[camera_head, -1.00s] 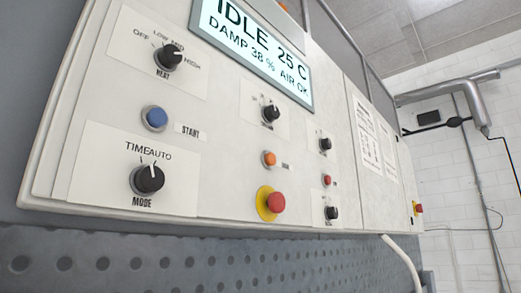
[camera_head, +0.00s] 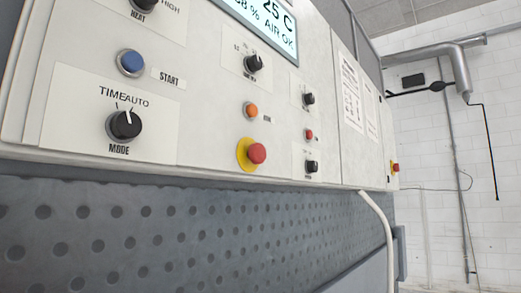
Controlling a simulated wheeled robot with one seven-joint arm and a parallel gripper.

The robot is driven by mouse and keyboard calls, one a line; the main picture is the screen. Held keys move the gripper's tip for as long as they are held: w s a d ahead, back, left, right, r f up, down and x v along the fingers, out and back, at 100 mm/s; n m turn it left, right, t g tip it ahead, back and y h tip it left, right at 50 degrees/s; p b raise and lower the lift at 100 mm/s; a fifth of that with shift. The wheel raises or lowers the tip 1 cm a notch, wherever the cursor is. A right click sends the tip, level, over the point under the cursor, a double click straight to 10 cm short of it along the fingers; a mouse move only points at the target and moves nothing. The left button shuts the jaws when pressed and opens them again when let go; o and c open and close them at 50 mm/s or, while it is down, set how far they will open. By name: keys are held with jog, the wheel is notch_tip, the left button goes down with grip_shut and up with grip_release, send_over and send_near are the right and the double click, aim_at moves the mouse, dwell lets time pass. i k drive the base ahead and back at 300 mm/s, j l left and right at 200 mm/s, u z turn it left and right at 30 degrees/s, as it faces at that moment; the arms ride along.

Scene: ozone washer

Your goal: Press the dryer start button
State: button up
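The blue start button (camera_head: 131,63) is on the upper left of the white control panel (camera_head: 205,100), in a metal ring. The label START (camera_head: 169,79) stands to its right. The black mode knob (camera_head: 125,125) is just below it, and the heat knob (camera_head: 143,4) is above it at the picture's top edge. The display (camera_head: 262,25) is cut off at the top; "25 C" and "AIR OK" can be read. My gripper is not in view.
An orange button (camera_head: 251,110) and a red emergency stop (camera_head: 256,153) on a yellow ring are right of the start button. More small knobs and a red button follow. Below is a dimpled grey panel (camera_head: 180,235). A pale hose (camera_head: 380,225) hangs at its right.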

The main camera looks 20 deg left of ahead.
aim_at(132, 61)
jog(key=k+j+u, duration=0.1)
jog(key=u, duration=1.65)
